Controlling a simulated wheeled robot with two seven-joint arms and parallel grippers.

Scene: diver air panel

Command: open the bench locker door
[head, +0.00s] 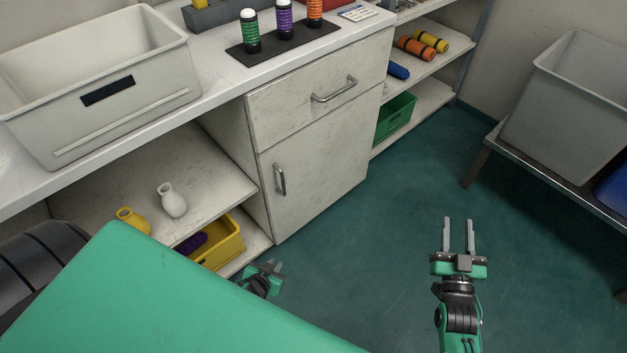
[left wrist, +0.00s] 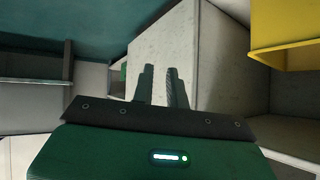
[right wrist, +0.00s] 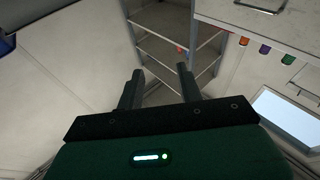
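The bench locker door (head: 325,165) is a worn white panel, shut flush below a drawer (head: 310,105). Its vertical metal handle (head: 280,179) is at the door's left edge. My left gripper (head: 268,267) is low in front of the bench, below the handle and apart from it, partly hidden by my green body. In the left wrist view its fingers (left wrist: 160,85) are parted by a narrow gap with nothing seen between them, and white cabinet panels lie beyond. My right gripper (head: 459,236) is open and empty over the floor, right of the locker; its fingers also show in the right wrist view (right wrist: 158,90).
The green floor (head: 375,250) before the door is clear; a table (head: 560,170) stands right.

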